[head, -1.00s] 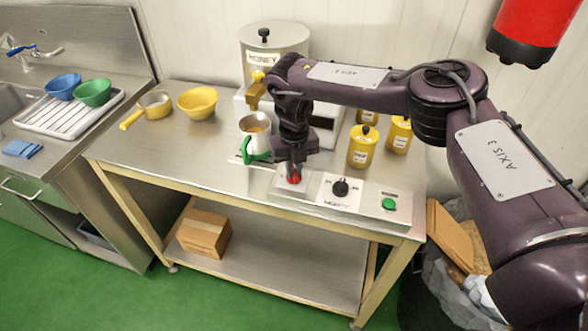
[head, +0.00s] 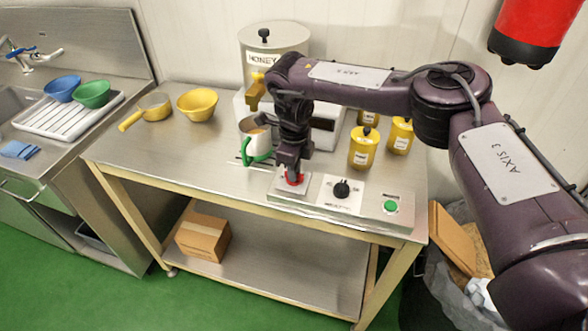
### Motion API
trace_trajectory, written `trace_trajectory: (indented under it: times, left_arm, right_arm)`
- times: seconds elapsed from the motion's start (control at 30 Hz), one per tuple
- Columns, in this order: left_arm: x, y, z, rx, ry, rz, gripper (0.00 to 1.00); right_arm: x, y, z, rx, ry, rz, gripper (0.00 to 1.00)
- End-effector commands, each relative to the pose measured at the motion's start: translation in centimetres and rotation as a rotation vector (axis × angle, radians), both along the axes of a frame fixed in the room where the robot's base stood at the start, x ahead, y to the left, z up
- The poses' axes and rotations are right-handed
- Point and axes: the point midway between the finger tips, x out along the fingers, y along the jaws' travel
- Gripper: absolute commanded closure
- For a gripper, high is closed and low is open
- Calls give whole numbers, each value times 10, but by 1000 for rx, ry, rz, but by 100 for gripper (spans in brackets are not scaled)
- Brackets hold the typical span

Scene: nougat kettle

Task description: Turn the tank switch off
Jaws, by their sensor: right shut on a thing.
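The tank (head: 259,40), a steel cylinder labelled HONEY, stands at the back of the steel table. A control panel (head: 381,221) lies at the table's front edge. It carries a red switch (head: 292,181) on a pale plate (head: 277,193), a black knob (head: 341,189) and a green button (head: 391,206). My right gripper (head: 292,176) points down at the red switch and is shut on it. The fingers cover much of the switch, so its exact setting is hidden. My left gripper is not in view.
A cup with a green handle (head: 262,143) stands just behind my right gripper. Several yellow jars (head: 363,147) stand to its right. A yellow bowl (head: 198,103) and a yellow-handled pan (head: 155,105) sit on the left. The table's front left is clear.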

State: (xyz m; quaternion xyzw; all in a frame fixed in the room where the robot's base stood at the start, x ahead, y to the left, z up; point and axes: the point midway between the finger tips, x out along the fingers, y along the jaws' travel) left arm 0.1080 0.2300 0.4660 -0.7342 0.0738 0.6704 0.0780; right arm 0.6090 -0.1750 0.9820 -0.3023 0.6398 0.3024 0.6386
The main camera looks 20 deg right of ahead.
Motion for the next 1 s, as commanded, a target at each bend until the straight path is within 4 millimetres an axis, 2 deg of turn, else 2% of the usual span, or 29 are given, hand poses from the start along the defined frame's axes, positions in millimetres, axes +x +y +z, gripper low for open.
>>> trace_trajectory:
  times: [0.3,0.77,0.8,0.97,1.0]
  left_arm:
    - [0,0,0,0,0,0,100]
    - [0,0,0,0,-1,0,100]
    - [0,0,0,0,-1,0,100]
    - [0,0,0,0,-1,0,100]
    - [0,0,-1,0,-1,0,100]
  right_arm:
    - [2,0,2,1,-6,95,100]
    - [2,0,2,2,-6,109,100]
    - [2,0,2,2,-6,109,87]
    - [2,0,2,1,-4,108,66]
    - [1,0,1,1,-4,108,66]
